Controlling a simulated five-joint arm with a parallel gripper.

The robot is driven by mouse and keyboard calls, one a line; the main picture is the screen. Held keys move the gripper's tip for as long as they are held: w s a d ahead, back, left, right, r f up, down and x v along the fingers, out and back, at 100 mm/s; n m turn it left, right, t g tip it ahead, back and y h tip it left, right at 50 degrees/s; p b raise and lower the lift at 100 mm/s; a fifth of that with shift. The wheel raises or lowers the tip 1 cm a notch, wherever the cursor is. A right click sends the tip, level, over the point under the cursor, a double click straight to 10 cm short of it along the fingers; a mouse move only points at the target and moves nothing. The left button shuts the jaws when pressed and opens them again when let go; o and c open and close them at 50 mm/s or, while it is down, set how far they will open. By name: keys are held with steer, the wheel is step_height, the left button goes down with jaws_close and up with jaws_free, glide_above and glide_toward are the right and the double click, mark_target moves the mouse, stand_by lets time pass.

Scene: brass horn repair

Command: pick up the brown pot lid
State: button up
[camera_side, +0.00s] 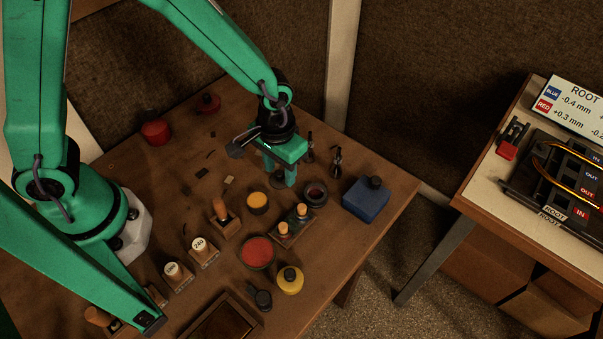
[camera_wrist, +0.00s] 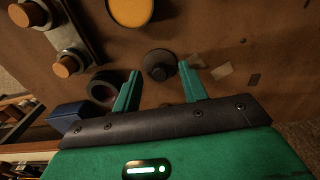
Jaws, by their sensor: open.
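A dark brown round lid with a knob (camera_wrist: 160,65) lies on the wooden table in the wrist view. In the side view it is mostly hidden by my gripper's fingers. My gripper (camera_side: 280,172) points down above the table and is open. In the wrist view, the fingertips (camera_wrist: 160,70) lie to the left and right of the lid, with a gap on each side. Nothing is held. I cannot tell the exact height of the fingertips above the table.
A dark open jar (camera_side: 316,195) stands close to my gripper, with a blue container (camera_side: 365,199) beyond it. Thin dark bottles (camera_side: 336,163) stand just behind.

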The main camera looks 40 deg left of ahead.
mark_target(279, 176)
stand_by(0.4)
jaws_close()
steer(key=shift+r, duration=0.1)
steer(key=shift+r, duration=0.75)
steer(key=r, duration=0.3)
steer(key=shift+s+d, duration=0.25)
steer(key=shift+s, duration=0.05)
steer(key=s+d+r, duration=0.5)
steer(key=s+r, duration=0.1)
steer(key=s, duration=0.3)
steer(key=shift+s+d+r, duration=0.15)
steer(key=shift+d, duration=0.2)
steer(key=w+a+f, duration=0.1)
steer(key=w+a, duration=0.1)
steer(key=a, duration=0.3)
steer(key=shift+w+f, duration=0.2)
steer(key=shift+f, duration=0.2)
